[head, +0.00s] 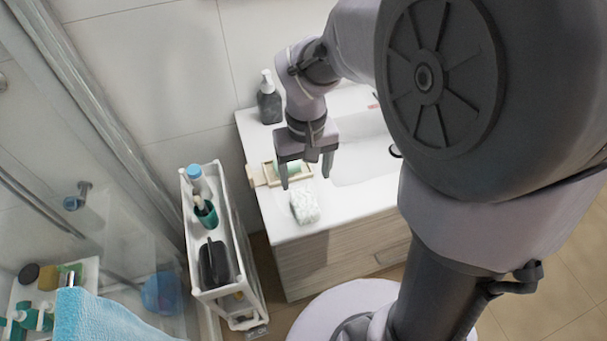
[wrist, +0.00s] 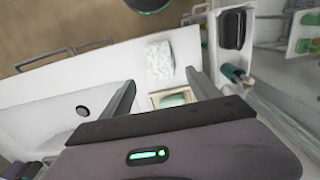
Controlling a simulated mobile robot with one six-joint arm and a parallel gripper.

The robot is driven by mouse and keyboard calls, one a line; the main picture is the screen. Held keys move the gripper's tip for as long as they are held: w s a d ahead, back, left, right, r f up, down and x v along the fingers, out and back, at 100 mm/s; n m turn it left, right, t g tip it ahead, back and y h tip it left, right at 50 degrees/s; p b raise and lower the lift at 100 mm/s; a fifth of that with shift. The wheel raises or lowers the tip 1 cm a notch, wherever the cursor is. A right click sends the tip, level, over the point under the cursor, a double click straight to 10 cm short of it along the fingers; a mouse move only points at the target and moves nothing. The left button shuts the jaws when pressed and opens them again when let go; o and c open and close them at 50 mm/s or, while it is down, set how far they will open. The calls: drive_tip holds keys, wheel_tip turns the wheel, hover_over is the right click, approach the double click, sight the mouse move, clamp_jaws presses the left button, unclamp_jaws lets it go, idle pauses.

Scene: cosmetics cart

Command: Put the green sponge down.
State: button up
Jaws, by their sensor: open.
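A green block (head: 294,167) lies in a small pale wooden dish (head: 268,174) on the white washstand top. In the wrist view the green block (wrist: 172,99) sits inside the dish's rim, partly cut off by my gripper. It may be the green sponge; its texture is too small to tell. My gripper (head: 306,171) points down over the dish with its two fingers apart. The wrist view shows nothing held between the fingers (wrist: 160,78). A smaller yellow-green block (head: 75,268), perhaps another sponge, lies on the shelf at the lower left.
A crumpled white cloth (head: 305,207) lies near the dish. A dark pump bottle (head: 268,100) stands at the back of the washstand (head: 290,232). The basin is to the right. A white cart (head: 232,293) with bottles and a black item stands left.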

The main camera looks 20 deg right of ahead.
drive_tip(key=s+a+r+m+t+y, duration=0.1)
drive_tip(key=s+a+r+m+t, duration=0.1)
drive_tip(key=s+r, duration=0.3)
drive_tip(key=s+a+r+m+t+y, duration=0.1)
drive_tip(key=s+a+r+m+t, duration=0.1)
drive_tip(key=s+r, duration=0.4)
drive_tip(key=shift+s+r+t, duration=0.3)
drive_tip(key=shift+s+t, duration=0.55)
drive_tip(key=shift+t, duration=0.05)
